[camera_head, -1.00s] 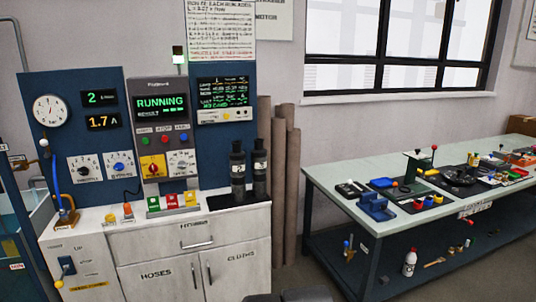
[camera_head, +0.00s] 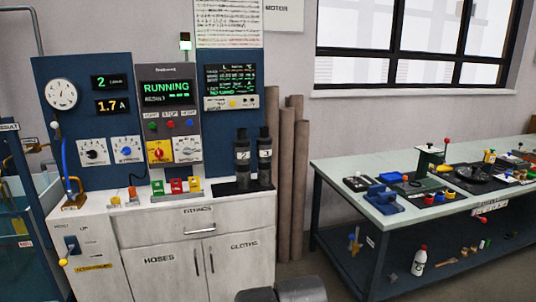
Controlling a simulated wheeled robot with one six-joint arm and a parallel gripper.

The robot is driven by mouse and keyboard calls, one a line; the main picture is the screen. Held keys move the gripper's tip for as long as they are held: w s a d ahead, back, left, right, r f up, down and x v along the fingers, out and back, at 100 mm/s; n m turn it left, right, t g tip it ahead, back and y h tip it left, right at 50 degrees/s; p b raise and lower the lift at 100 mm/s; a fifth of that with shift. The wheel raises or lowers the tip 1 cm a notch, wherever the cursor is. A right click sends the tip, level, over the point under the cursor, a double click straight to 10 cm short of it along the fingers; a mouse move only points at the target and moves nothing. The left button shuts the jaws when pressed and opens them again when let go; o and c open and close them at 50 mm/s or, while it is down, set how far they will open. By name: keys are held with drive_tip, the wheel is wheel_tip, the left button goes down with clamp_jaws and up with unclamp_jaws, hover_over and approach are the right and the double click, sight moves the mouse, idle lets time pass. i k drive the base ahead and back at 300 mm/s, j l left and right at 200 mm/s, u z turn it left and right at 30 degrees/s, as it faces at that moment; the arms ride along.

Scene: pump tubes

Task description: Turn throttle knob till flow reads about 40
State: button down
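The pump panel stands at the left. Its upper green display (camera_head: 110,82) reads 2 with a small unit that looks like L/min. The amber display (camera_head: 113,106) below reads 1.7 A. Two dial knobs sit under them: a black knob (camera_head: 93,152) and a blue knob (camera_head: 125,150), each on a white scale plate. Their labels are too small to read, so I cannot tell which is the throttle. The controller screen (camera_head: 166,92) reads RUNNING. My gripper is not in view; a dark rounded part of my arm shows at the bottom edge, well away from the knobs.
A white cabinet (camera_head: 165,245) stands under the panel. A blue-framed tank stand (camera_head: 20,210) is at far left. A workbench (camera_head: 335,172) with tools fills the right.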

sight(92, 154)
drive_tip(key=u, duration=1.25)
